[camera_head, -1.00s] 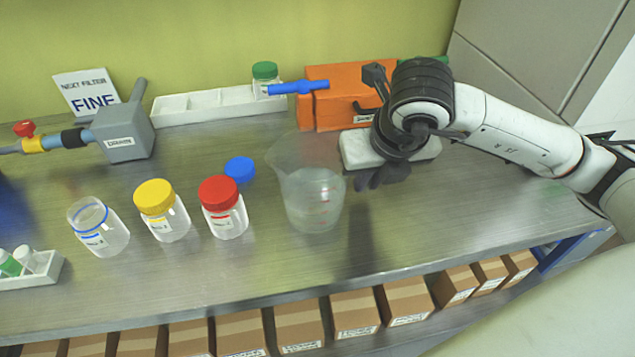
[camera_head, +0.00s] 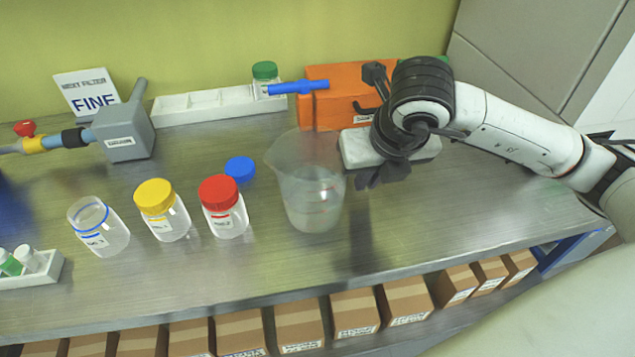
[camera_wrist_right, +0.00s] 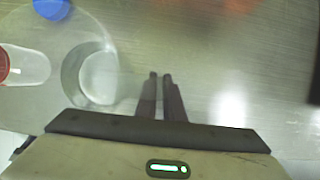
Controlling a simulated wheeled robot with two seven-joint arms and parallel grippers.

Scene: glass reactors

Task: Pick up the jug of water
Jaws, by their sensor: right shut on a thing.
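The clear jug of water (camera_head: 312,200) stands upright on the steel bench in the middle of the head view. In the right wrist view the jug (camera_wrist_right: 92,72) is at the left, its round rim seen from above. My right gripper (camera_head: 370,180) is just right of the jug, at its handle side. In the wrist view the fingers of my right gripper (camera_wrist_right: 160,78) are close together beside the jug, shut on its handle, which is mostly hidden by the fingers. My left gripper is not in view.
Left of the jug stand a red-lidded jar (camera_head: 224,208), a yellow-lidded jar (camera_head: 162,210) and an open jar (camera_head: 100,228). A blue lid (camera_head: 240,169) lies near the jug. Behind are an orange case (camera_head: 345,85) and a white rack (camera_head: 195,106). The bench front is clear.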

